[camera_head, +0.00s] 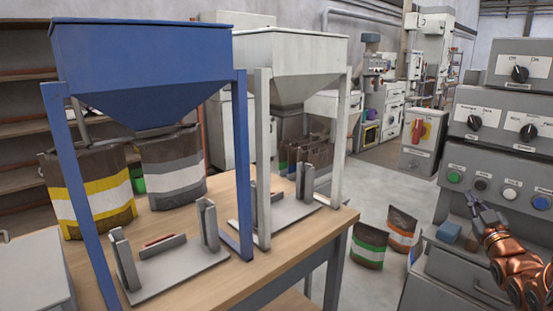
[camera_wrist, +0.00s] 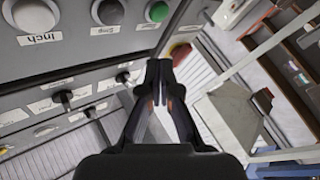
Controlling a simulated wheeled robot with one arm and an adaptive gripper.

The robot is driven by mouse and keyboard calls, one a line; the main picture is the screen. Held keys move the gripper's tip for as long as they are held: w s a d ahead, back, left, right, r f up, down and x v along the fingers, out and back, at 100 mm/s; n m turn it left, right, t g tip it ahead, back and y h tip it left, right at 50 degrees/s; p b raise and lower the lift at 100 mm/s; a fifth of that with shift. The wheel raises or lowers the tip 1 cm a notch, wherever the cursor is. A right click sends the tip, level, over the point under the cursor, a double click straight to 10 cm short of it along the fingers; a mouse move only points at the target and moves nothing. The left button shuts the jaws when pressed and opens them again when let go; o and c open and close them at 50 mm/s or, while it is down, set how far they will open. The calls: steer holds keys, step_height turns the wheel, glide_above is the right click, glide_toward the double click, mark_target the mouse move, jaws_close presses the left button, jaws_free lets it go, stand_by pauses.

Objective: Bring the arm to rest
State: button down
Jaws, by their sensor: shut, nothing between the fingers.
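My gripper (camera_head: 478,207) is at the right of the head view, at the end of my copper-coloured arm, in front of the grey control panel (camera_head: 468,158). In the wrist view my gripper (camera_wrist: 159,65) points forward with its dark fingers together at the tips and nothing between them. The panel's round buttons, white (camera_wrist: 33,15), grey (camera_wrist: 107,10) and green (camera_wrist: 157,11), show beyond the fingertips at the upper left. The gripper looks apart from the buttons, but the exact gap is hard to tell.
A blue hopper (camera_head: 150,70) and a white hopper (camera_head: 290,60) stand on a wooden table (camera_head: 265,285). Two bags, green-striped (camera_head: 369,246) and orange-striped (camera_head: 401,232), stand on the floor between.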

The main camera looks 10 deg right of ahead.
steer(key=a+f+m+g, duration=0.3)
steer(key=a+f+g, duration=0.75)
steer(key=a, duration=0.45)
steer(key=s+a+f+g+y, duration=0.2)
steer(key=s+a+f+g, duration=0.2)
steer(key=s+a, duration=0.6)
steer(key=s+a+f+g+y, duration=0.1)
steer(key=s+a+f+g, duration=0.3)
steer(key=s+a, duration=0.7)
steer(key=s+a+r+g+y, duration=0.1)
steer(key=s+a+g, duration=0.15)
steer(key=s, duration=0.55)
steer(key=s+a+g+y, duration=0.1)
steer(key=s+a+g, duration=0.15)
steer(key=s, duration=0.65)
step_height(320, 180, up, 19)
steer(key=w+t+p, duration=0.1)
steer(key=p, duration=1.6)
steer(key=shift+a, duration=0.35)
steer(key=shift+d, duration=0.15)
